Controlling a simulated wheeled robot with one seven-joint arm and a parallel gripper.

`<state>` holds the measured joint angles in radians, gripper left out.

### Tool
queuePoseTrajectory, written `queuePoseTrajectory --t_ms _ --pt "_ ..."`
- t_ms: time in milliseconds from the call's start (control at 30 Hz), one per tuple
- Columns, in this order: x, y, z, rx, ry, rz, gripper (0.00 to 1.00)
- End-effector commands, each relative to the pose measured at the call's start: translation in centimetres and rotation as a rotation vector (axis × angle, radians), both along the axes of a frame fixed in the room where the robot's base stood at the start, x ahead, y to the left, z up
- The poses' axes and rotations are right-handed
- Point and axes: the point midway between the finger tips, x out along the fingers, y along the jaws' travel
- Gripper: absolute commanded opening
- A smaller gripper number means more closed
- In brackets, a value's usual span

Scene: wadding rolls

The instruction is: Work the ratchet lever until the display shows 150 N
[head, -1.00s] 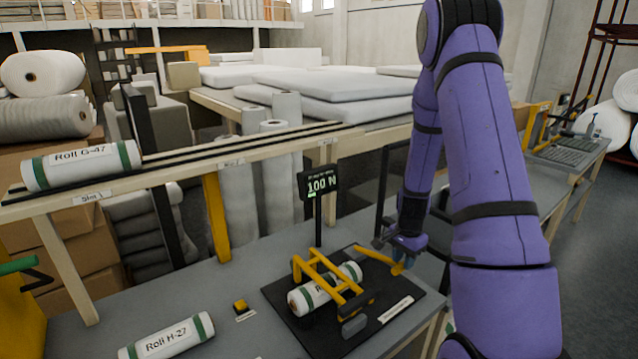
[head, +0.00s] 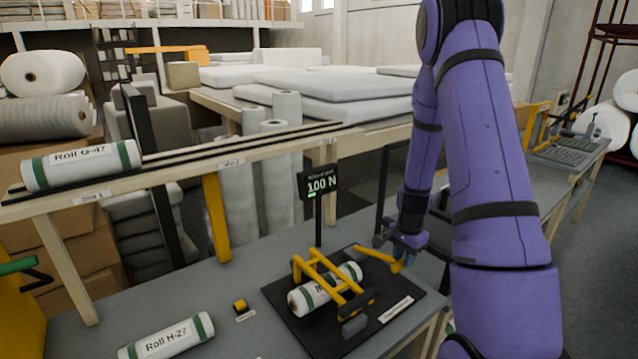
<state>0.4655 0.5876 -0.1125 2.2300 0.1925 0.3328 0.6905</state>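The display (head: 319,184) stands on a black post behind the press and reads 100 N, with a short green bar under the number. The yellow press frame (head: 317,264) sits on a black base plate (head: 372,326) and spans a white roll (head: 301,303) with green end bands. The yellow ratchet lever (head: 377,256) reaches out to the right from the press. My gripper (head: 399,260) is at the lever's outer end, touching or very close to it. The fingers are small and partly hidden, so I cannot tell whether they are closed on it.
Roll H-27 (head: 167,337) lies on the grey table at the front left. A small yellow block (head: 240,306) lies left of the base plate. Roll G-47 (head: 82,165) rests on the raised rail at left.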

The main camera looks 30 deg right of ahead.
Motion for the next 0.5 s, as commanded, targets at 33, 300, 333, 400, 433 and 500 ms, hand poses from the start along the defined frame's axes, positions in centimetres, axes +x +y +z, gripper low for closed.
queuePoseTrajectory --t_ms 33,300,333,400,433,500 --pt "0.1 0.0 0.4 -0.002 -0.002 0.001 0.28" --pt "0.7 0.1 2.4 -0.001 -0.001 0.001 0.28" --pt "0.8 0.1 2.6 -0.001 -0.001 0.001 0.28" --pt "0.9 0.1 3.1 -0.001 -0.001 0.001 0.28" --pt "1.0 0.1 3.4 -0.001 -0.001 0.001 0.28" --pt "1.2 0.1 3.9 -0.001 -0.001 0.001 0.28"
